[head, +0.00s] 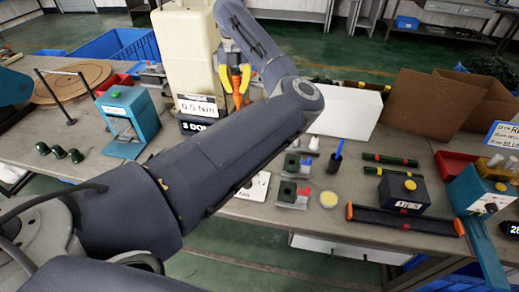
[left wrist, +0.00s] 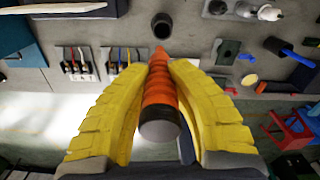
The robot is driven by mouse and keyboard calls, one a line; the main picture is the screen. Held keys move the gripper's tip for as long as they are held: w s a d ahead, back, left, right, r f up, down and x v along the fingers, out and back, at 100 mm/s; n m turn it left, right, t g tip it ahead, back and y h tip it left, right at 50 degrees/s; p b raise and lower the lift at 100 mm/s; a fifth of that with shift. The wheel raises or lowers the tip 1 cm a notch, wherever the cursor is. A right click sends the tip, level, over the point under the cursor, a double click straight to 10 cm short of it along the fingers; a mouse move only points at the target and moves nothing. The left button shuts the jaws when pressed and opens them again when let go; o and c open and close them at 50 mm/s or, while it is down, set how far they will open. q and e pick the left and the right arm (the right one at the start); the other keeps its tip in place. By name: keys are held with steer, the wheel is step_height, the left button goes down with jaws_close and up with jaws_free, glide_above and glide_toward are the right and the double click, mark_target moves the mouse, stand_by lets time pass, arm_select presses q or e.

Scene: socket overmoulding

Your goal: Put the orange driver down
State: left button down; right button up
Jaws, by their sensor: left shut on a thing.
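The orange driver (head: 237,85) is held by my left gripper (head: 235,78), above the bench near the back. In the left wrist view the driver (left wrist: 160,95) runs between the two yellow fingers of the gripper (left wrist: 158,100), which are closed around its ribbed orange body. Its dark butt end faces the camera and its orange nose points away, toward a dark round opening (left wrist: 162,21) on the grey surface. The nose appears apart from the opening; the exact gap is hard to tell. My right gripper is in neither view.
A white panel (head: 345,110) and a cardboard box (head: 432,103) stand to the right. A blue press-like frame (head: 125,118) is at left. Small fixtures (head: 293,192) lie in front.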

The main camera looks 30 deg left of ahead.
arm_select(q)
steer(key=shift+w+d+f, duration=0.1)
steer(key=shift+d+f, duration=0.05)
steer(key=shift+d, duration=0.2)
steer(key=shift+f, duration=0.3)
step_height(320, 180, down, 19)
steer(key=shift+n, duration=0.3)
steer(key=shift+f, duration=0.25)
steer(key=c, duration=1.3)
jaws_free()
steer(key=shift+c, duration=0.2)
step_height(320, 180, up, 12)
steer(key=shift+r, duration=0.15)
